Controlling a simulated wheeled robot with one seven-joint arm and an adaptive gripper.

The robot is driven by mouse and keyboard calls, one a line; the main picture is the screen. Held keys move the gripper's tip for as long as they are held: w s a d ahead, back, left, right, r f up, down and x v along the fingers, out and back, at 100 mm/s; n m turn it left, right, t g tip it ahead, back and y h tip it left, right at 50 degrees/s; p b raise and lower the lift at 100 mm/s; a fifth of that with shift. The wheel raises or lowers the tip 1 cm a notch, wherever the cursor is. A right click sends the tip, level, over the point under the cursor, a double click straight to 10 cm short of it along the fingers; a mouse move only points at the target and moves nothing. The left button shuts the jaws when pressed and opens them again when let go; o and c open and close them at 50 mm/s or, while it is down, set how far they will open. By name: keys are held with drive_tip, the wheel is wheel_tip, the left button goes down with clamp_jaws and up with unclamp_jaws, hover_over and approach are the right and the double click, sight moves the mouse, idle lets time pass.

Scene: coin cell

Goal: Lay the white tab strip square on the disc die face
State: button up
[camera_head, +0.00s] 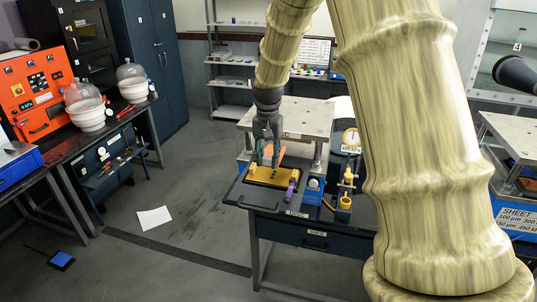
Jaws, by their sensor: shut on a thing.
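My gripper (267,160) points down over the workbench, just above or at the back edge of a yellow block (275,178) with dark round spots on top. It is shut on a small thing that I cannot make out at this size. I cannot pick out the white tab strip. The disc die face is not clearly told apart; the yellow block may be part of it. Whether the held thing touches the block cannot be told.
A dark tray (236,191) lies under the block. A purple item (292,187) stands at its right, with a blue box (312,191) and a yellow fixture (345,190) beyond. A raised metal plate (300,117) stands behind. A white sheet (154,218) lies on the floor.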

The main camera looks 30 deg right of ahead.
drive_tip(key=shift+f+b, duration=0.95)
drive_tip(key=shift+f, duration=3.25)
drive_tip(key=shift+f+p, duration=0.35)
drive_tip(key=shift+p, duration=0.2)
drive_tip(key=o, duration=0.9)
drive_tip(key=shift+o, duration=0.2)
drive_tip(key=shift+r, duration=0.15)
drive_tip(key=shift+r+p, duration=1)
drive_tip(key=shift+r, duration=2.35)
